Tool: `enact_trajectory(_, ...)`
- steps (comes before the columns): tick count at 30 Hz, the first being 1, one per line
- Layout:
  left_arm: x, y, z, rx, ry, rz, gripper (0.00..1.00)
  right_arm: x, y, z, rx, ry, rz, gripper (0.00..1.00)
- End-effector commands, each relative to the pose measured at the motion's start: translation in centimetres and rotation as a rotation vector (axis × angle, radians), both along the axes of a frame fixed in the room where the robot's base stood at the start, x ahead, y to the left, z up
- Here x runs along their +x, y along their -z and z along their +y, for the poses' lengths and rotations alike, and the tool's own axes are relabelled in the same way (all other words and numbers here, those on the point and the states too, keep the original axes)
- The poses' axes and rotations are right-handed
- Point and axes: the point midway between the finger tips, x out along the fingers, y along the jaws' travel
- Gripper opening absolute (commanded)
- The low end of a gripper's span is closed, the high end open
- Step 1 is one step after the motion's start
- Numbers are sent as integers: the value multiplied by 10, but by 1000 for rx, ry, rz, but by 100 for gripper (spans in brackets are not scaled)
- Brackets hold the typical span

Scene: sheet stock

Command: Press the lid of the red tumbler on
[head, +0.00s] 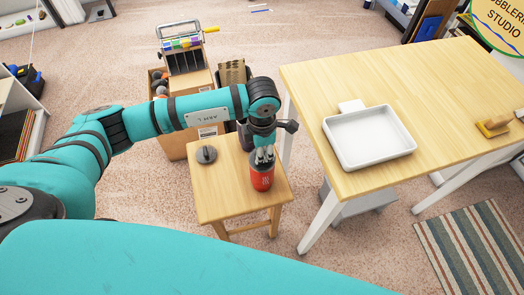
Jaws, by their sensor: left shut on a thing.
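The red tumbler (262,180) stands upright on a small wooden stool (222,205), near its right side. My left gripper (263,158) reaches down from above and is shut on the tumbler at its top. The fingers hide part of the tumbler's rim. A round dark grey lid (206,154) with a raised part on top lies on the stool, to the left of the tumbler and apart from it. My right gripper is not in view.
A wooden table (310,105) with a white tray (368,165) stands to the right of the stool. Cardboard boxes (180,145) stand behind the stool. A striped rug (470,250) lies at the lower right. The stool's front left is bare.

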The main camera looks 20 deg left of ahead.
Motion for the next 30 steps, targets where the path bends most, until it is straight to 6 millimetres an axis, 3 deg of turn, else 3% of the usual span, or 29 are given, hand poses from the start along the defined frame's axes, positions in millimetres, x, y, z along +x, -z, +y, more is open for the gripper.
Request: enact_trajectory(30,0,1,0,0,0,0,0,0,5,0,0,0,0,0)
